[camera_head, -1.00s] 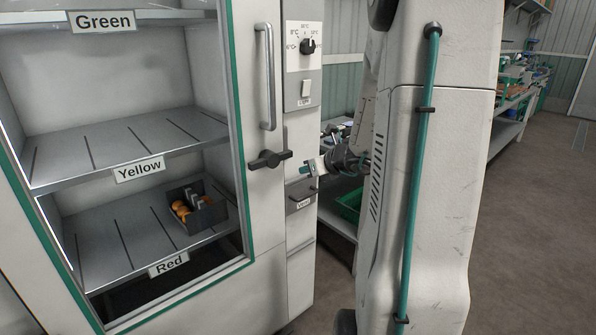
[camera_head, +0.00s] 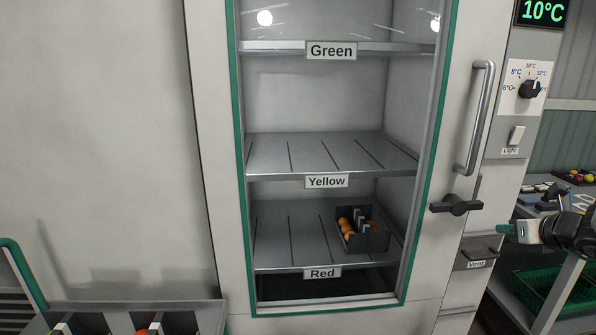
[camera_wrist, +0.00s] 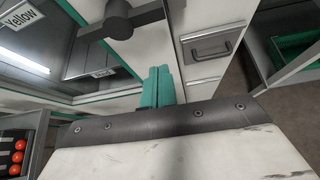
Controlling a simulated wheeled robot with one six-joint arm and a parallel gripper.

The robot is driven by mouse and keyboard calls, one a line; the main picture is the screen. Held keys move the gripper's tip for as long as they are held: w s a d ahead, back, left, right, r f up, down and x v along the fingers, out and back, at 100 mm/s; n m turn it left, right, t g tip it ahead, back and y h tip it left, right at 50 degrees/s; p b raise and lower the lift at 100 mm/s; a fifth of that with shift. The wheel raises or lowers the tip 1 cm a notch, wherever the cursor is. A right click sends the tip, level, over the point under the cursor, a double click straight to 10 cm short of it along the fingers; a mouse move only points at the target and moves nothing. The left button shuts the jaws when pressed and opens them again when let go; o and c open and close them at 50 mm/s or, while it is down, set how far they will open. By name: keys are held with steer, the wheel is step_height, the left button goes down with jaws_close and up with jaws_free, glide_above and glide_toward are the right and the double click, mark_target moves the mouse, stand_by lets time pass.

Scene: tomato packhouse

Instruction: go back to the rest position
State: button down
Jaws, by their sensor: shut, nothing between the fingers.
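My gripper (camera_head: 507,230) shows at the right edge of the head view, in front of the cabinet's control side, near the Vent drawer (camera_head: 477,252). In the wrist view its teal fingers (camera_wrist: 157,86) are together with nothing between them. The cabinet (camera_head: 411,200) has a glass door with a vertical handle (camera_head: 474,118) and a black latch (camera_head: 456,205). The gripper is apart from the latch and handle in the head view. Part of my arm is cut off by the right edge.
Inside the cabinet, a dark box of orange fruit (camera_head: 362,238) stands on the Red shelf (camera_head: 290,262). The Green and Yellow shelves look empty. A tray with compartments (camera_head: 210,315) is at the lower left. A green crate (camera_head: 560,292) sits under the bench at right.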

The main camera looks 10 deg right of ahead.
steer(key=s+a+n+g+y, duration=0.3)
steer(key=s+a+n+g, duration=0.1)
steer(key=a+n, duration=0.7)
steer(key=s+a+n+g+y, duration=0.3)
steer(key=s+a+n+g, duration=0.1)
steer(key=a+n, duration=0.65)
steer(key=s+a+r+n+g+h, duration=0.1)
steer(key=s+a+r+n+h, duration=0.1)
steer(key=s+a+n, duration=0.3)
steer(key=s+a+r+n+g+h, duration=0.1)
steer(key=s+a+r+n+h, duration=0.2)
steer(key=s+a+n, duration=0.2)
steer(key=s+n, duration=0.3)
steer(key=n, duration=0.2)
steer(key=shift+a+r+n+g+h, duration=0.3)
steer(key=shift+n, duration=0.05)
steer(key=shift+s, duration=0.1)
